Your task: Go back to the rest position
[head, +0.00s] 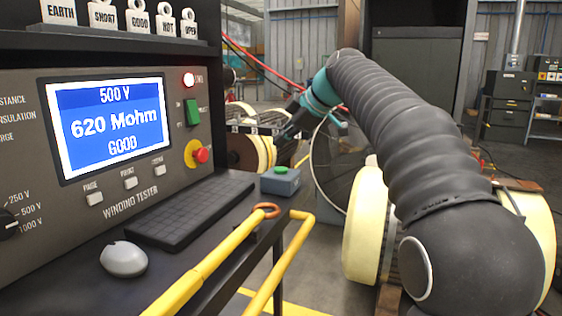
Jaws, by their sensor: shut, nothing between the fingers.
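My arm, in a dark ribbed sleeve, rises from the lower right and bends over near the top middle of the head view. Past a teal wrist joint, my gripper (286,134) points down and to the left. It is small and dark in this view, shut with nothing held. It appears in front of the rotors in the background and above a grey box with a green button (281,181). Whether it touches anything behind it is hard to tell.
Yellow rails (222,262) edge the bench. A large cream-ended rotor (365,225) stands beside my arm. Labelled tags (140,18) stand above.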

